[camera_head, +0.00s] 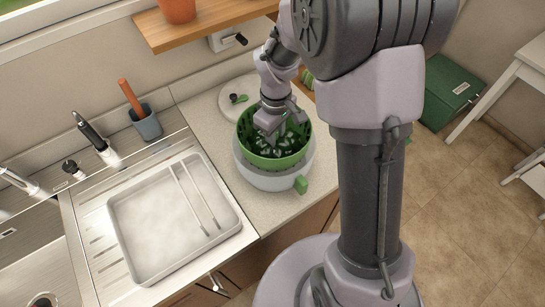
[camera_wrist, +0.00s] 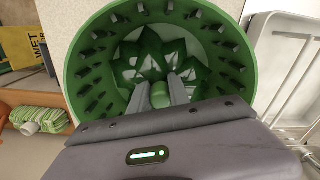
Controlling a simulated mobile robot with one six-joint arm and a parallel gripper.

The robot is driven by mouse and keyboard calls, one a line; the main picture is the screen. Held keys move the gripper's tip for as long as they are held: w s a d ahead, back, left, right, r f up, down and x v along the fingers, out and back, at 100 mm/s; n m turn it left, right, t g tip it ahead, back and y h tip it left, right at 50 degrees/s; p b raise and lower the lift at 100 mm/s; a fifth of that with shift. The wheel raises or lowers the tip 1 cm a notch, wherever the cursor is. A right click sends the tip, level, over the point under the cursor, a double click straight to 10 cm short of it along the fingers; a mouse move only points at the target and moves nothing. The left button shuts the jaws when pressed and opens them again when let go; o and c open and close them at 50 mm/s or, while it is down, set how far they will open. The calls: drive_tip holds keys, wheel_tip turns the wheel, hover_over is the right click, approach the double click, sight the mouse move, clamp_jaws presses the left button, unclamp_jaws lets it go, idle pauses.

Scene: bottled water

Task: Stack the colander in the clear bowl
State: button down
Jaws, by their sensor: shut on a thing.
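The green slotted colander (camera_head: 243,133) is inside the top of the pale clear bowl (camera_head: 265,180) on the counter in the head view. Its rim stands above the bowl's rim; whether its base rests on the bowl's bottom is hidden. My gripper (camera_head: 272,133) reaches down into the colander from above. In the wrist view the colander (camera_wrist: 85,75) opens toward me, with a leaf-shaped pattern at its base. My gripper (camera_wrist: 162,90) is shut on the colander's green central post (camera_wrist: 160,97). The bowl is not clearly seen in the wrist view.
A round white lid (camera_head: 232,92) with a dark knob lies behind the colander. A sink with a pale tray (camera_head: 160,225) is to the left, with a blue-grey cup (camera_head: 147,124) behind it. A wooden shelf (camera_head: 200,27) overhangs the counter at the back.

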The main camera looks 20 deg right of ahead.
sight(275, 153)
wheel_tip(275, 153, down, 8)
drive_tip(key=shift+w+f+b, duration=0.1)
drive_tip(key=shift+b, duration=1.1)
drive_tip(key=c, duration=1.2)
unclamp_jaws()
drive_tip(key=shift+c, duration=0.2)
